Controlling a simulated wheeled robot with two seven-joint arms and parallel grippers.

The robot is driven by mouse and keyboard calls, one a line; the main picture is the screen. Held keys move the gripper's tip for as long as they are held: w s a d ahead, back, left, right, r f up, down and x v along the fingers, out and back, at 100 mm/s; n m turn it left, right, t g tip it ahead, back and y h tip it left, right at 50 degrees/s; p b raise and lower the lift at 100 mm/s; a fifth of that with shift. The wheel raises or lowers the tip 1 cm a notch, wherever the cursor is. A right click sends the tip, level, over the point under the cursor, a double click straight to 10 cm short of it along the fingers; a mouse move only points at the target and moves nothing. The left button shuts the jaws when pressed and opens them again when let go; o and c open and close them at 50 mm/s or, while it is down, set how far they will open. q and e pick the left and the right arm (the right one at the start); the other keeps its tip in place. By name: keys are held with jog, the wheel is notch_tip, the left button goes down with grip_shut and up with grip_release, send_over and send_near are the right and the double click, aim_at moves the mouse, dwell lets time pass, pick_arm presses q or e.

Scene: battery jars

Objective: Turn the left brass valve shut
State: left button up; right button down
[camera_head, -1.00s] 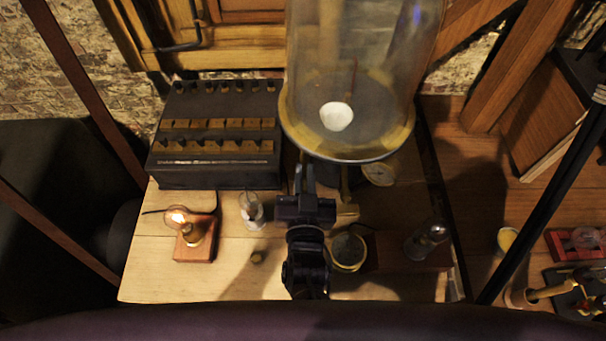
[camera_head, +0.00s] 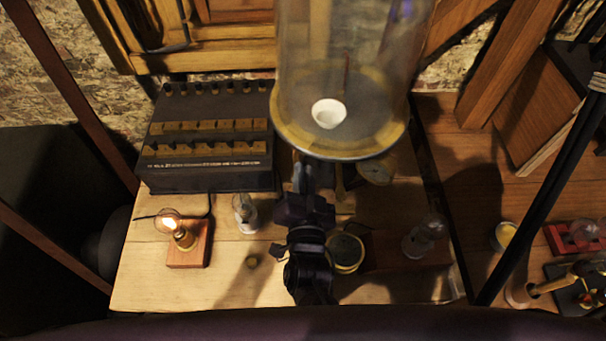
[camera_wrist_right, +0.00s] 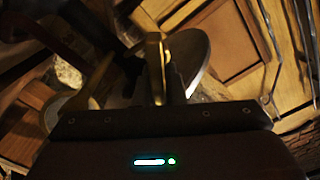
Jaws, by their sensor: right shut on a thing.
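My right gripper (camera_head: 303,170) reaches under the front rim of the glass bell jar (camera_head: 340,75). In the right wrist view, a brass valve handle (camera_wrist_right: 155,65) stands upright between the dark fingers of my right gripper (camera_wrist_right: 155,85), which is shut on it. In the head view the gripper hides this handle. Another brass part (camera_head: 341,183) shows just right of the gripper, below the jar. I cannot tell from the picture how far the valve is turned. My left gripper is not in view.
A dark box with brass strips (camera_head: 210,140) stands left of the jar. A lit bulb on a wooden block (camera_head: 188,245), a small glass bulb (camera_head: 245,213), a round brass-rimmed thing (camera_head: 346,252) and another bulb (camera_head: 425,235) surround my arm. The front left table is mostly clear.

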jog(key=c, duration=1.5)
grip_release()
jog(key=shift+s+f, duration=0.15)
jog(key=shift+s, duration=0.35)
jog(key=s+b, duration=0.2)
jog(key=s, duration=0.5)
jog(key=shift+w, duration=0.1)
